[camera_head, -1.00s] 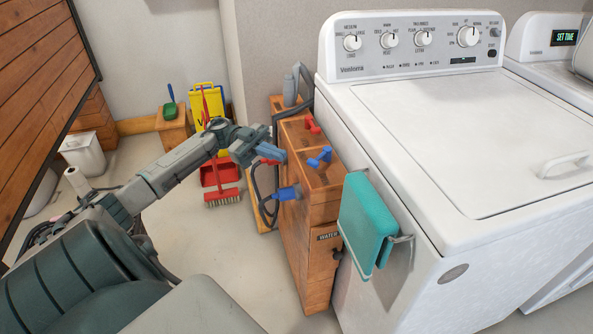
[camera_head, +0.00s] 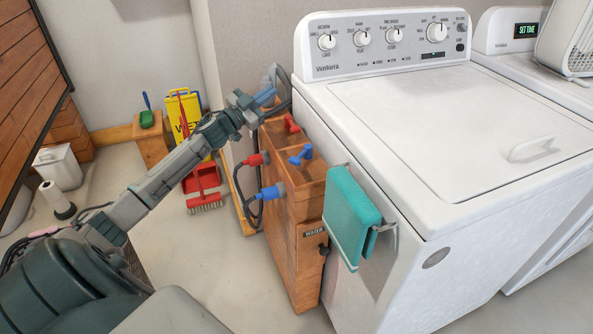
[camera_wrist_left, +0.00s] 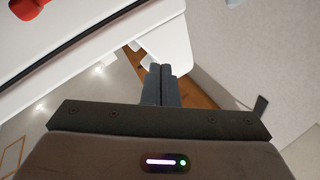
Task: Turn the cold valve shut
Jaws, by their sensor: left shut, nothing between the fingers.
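The cold valve's blue handle (camera_head: 300,155) sits on top of the wooden water box (camera_head: 290,235), beside the washer. A red handle (camera_head: 291,123) is behind it. Below them, a red hose connector (camera_head: 255,159) and a blue hose connector (camera_head: 272,192) stick out of the box's left side. My left gripper (camera_head: 265,97) is beyond the red handle, above the far end of the box, apart from the blue handle. Its fingers are shut together and empty in the left wrist view (camera_wrist_left: 161,85). The blue handle is not visible in that view. My right gripper is out of view.
The white washer (camera_head: 430,150) stands tight against the box's right side, with a teal towel (camera_head: 350,215) hanging at its corner. A grey hose rises behind the box. Floor in front is clear.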

